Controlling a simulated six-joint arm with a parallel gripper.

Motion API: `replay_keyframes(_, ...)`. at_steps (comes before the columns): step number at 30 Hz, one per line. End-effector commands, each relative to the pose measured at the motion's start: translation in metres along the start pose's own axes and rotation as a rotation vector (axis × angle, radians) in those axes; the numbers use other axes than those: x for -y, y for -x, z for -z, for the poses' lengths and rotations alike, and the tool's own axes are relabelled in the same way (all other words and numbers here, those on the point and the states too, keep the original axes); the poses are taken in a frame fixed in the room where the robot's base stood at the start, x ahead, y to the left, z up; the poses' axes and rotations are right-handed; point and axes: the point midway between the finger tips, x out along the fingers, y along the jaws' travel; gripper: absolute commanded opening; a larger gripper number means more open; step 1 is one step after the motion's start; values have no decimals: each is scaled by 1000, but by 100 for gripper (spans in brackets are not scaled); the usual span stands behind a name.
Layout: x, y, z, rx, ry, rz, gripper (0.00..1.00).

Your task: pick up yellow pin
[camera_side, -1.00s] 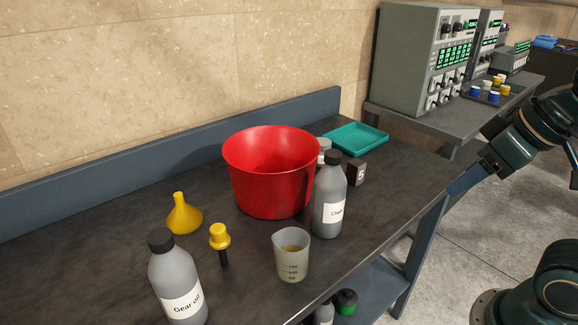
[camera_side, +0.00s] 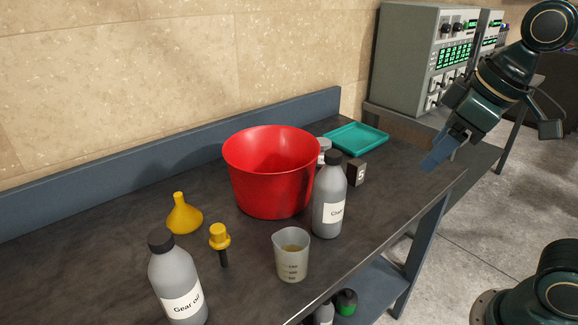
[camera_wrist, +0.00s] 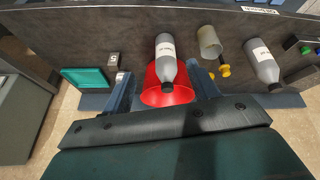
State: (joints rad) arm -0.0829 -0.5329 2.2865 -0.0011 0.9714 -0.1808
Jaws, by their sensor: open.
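The yellow pin (camera_side: 219,237) has a yellow head and a dark shaft. It stands on the dark bench in front of the yellow funnel (camera_side: 184,214), between the gear oil bottle (camera_side: 176,280) and the beaker (camera_side: 291,256). In the wrist view the pin (camera_wrist: 224,71) shows small, right of the red bucket (camera_wrist: 166,93). My gripper (camera_side: 438,155) is open and empty, above the right end of the bench and well apart from the pin. In the wrist view its two blue-grey fingers (camera_wrist: 163,85) stand spread on either side of the bucket.
The red bucket (camera_side: 268,180) fills the bench middle, with a grey bottle (camera_side: 329,200) close at its right. A teal tray (camera_side: 356,138) and a dark block (camera_side: 357,172) are farther right. A low wall (camera_side: 100,194) runs along the back.

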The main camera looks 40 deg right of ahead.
Motion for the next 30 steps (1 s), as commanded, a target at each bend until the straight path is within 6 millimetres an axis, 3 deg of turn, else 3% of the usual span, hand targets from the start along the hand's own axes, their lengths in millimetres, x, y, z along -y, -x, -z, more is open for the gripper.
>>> replay_keyframes(14, 28, -19, 109, 107, 428, 88, 60)
replay_keyframes(30, 96, -83, 206, 201, 912, 207, 60)
